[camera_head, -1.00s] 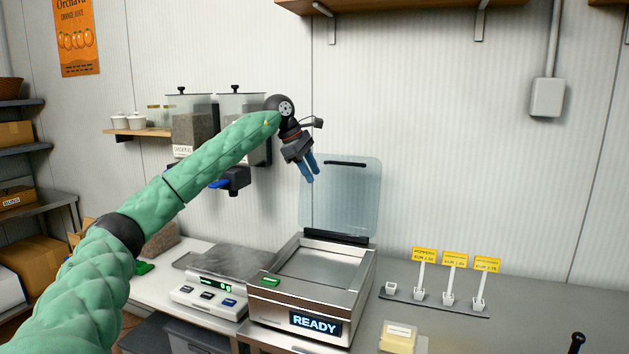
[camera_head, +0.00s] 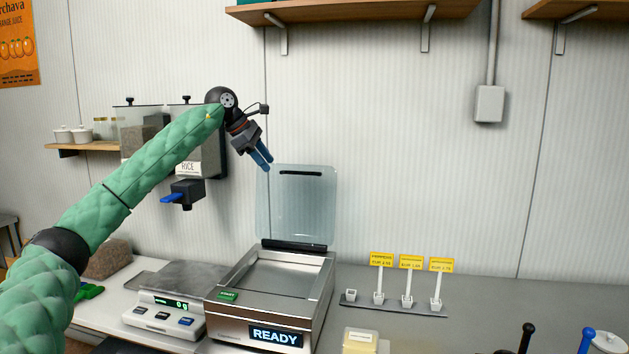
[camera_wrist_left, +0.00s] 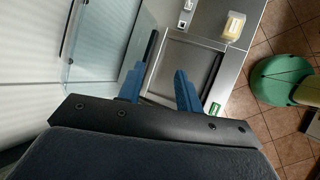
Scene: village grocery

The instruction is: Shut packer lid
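The packer (camera_head: 270,300) is a silver box on the counter with a lit READY display (camera_head: 276,337). Its clear lid (camera_head: 296,210) stands raised, hinged along the back edge, with a dark handle strip (camera_head: 300,173) near its top. My left gripper (camera_head: 262,160) is in the air just left of the lid's upper left corner, fingers pointing down to the right. In the left wrist view the two blue fingers (camera_wrist_left: 158,88) are apart with nothing between them. The lid (camera_wrist_left: 103,40) and the packer's open well (camera_wrist_left: 180,70) show beyond them. My right gripper is not in view.
A scale (camera_head: 165,312) stands left of the packer. Dispensers (camera_head: 188,150) hang on the wall behind my left arm. Yellow price tags (camera_head: 411,262) on a stand and a yellowish packet (camera_head: 360,341) are to the right. A shelf (camera_head: 350,10) is above.

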